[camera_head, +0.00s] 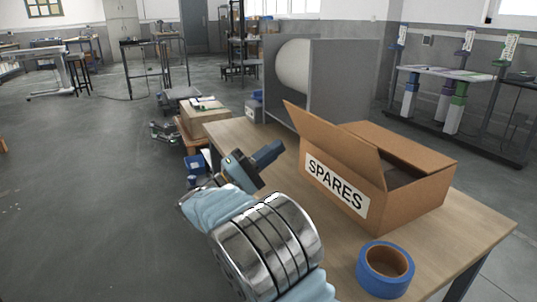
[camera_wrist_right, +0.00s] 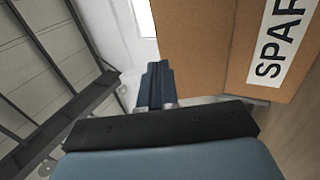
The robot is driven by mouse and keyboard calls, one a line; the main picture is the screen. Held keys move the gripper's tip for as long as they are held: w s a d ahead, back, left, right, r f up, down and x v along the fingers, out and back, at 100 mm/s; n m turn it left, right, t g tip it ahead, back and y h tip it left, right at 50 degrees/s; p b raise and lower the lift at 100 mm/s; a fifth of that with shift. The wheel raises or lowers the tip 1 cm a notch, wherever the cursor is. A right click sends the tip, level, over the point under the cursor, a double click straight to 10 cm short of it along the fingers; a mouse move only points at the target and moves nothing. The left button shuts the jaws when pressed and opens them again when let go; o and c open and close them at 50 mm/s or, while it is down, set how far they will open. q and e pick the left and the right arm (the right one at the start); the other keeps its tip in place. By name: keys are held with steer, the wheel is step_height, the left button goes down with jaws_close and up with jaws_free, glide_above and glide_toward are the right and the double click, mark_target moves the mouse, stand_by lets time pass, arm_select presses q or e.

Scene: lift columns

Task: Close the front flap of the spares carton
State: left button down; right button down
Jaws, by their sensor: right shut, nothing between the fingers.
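The brown spares carton (camera_head: 418,196) stands on the wooden table, with a white SPARES label (camera_head: 337,187) on its front side. Its front flap (camera_head: 333,141) stands raised and leans outward above the label. Behind the flap a dark opening shows; the flap hides part of the carton's top. My right gripper (camera_head: 270,153) is shut and empty, left of the carton and apart from it, near the label side. In the right wrist view the shut fingers (camera_wrist_right: 155,82) show at the centre, with the carton (camera_wrist_right: 205,45) at the upper right. My left gripper is not in view.
A roll of blue tape (camera_head: 385,269) lies on the table in front of the carton. A grey box-shaped housing with a white cylinder (camera_head: 293,66) stands behind the carton. Bare tabletop (camera_head: 226,133) shows left of it. A smaller carton (camera_head: 203,117) is beyond the table's left edge.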

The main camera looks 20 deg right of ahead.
mark_target(315, 119)
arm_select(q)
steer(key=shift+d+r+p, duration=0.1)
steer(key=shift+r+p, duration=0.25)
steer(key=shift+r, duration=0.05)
arm_select(e)
steer(key=x, duration=0.9)
steer(key=shift+d, duration=0.2)
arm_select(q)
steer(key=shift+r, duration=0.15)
arm_select(e)
steer(key=shift+r, duration=0.1)
